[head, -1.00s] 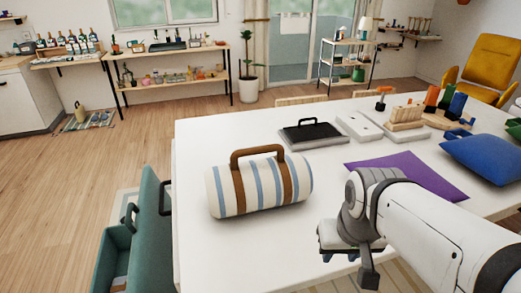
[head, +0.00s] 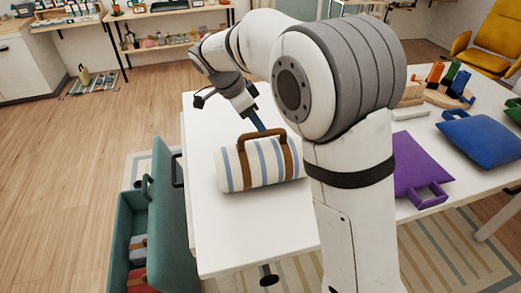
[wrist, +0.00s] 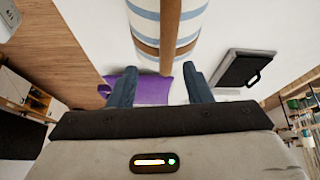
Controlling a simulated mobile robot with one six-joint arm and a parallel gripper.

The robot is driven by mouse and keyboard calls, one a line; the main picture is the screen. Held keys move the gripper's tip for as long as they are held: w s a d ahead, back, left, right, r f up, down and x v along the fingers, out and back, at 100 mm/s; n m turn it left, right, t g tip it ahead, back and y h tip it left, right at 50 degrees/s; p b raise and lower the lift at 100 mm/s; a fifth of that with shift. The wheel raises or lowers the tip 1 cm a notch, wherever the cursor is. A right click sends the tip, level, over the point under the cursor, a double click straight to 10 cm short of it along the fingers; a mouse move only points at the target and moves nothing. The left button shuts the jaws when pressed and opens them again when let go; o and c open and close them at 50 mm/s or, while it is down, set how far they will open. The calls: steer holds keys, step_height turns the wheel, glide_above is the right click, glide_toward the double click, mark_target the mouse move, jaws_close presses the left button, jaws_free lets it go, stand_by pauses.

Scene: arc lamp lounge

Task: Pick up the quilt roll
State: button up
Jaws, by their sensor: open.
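The quilt roll (head: 232,170) lies on its side on the white table, cream with blue and brown stripes. Its brown arched handle (head: 268,136) stands up on top. My gripper (head: 258,124) is above the roll, close to the handle. In the wrist view, the gripper (wrist: 160,88) is open with its two blue fingers apart. The handle shows there as a brown bar (wrist: 171,35) lined up with the gap between the fingers, and the striped roll (wrist: 192,22) is behind it. I cannot tell whether the fingers touch the handle. The roll's right end is partly hidden by my arm.
A purple cushion (head: 418,165) and a blue cushion (head: 480,140) lie right on the table (head: 225,232). A dark flat case with a handle (wrist: 246,68) shows in the wrist view. An open teal chest (head: 122,215) stands left of the table.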

mark_target(262, 137)
steer(key=shift+w+a+m+h, duration=0.15)
steer(key=shift+w+a+m, duration=0.1)
steer(key=shift+a, duration=0.3)
steer(key=shift+w+a+m+h, duration=0.15)
steer(key=shift+w+a+m, duration=0.1)
steer(key=shift+a, duration=0.25)
steer(key=shift+w+d+f+p, duration=0.1)
steer(key=shift+d+f+p, duration=0.05)
steer(key=shift+f+p, duration=0.15)
steer(key=x, duration=0.2)
steer(key=p+x, duration=0.1)
steer(key=x, duration=0.1)
steer(key=p+x, duration=0.1)
steer(key=x, duration=0.1)
steer(key=shift+s+d, duration=0.3)
steer(key=shift+d, duration=0.1)
steer(key=shift+w+f, duration=0.1)
steer(key=shift+f, duration=0.25)
steer(key=shift+f+b, duration=0.25)
steer(key=shift+b, duration=0.25)
steer(key=shift+c, duration=0.2)
jaws_close()
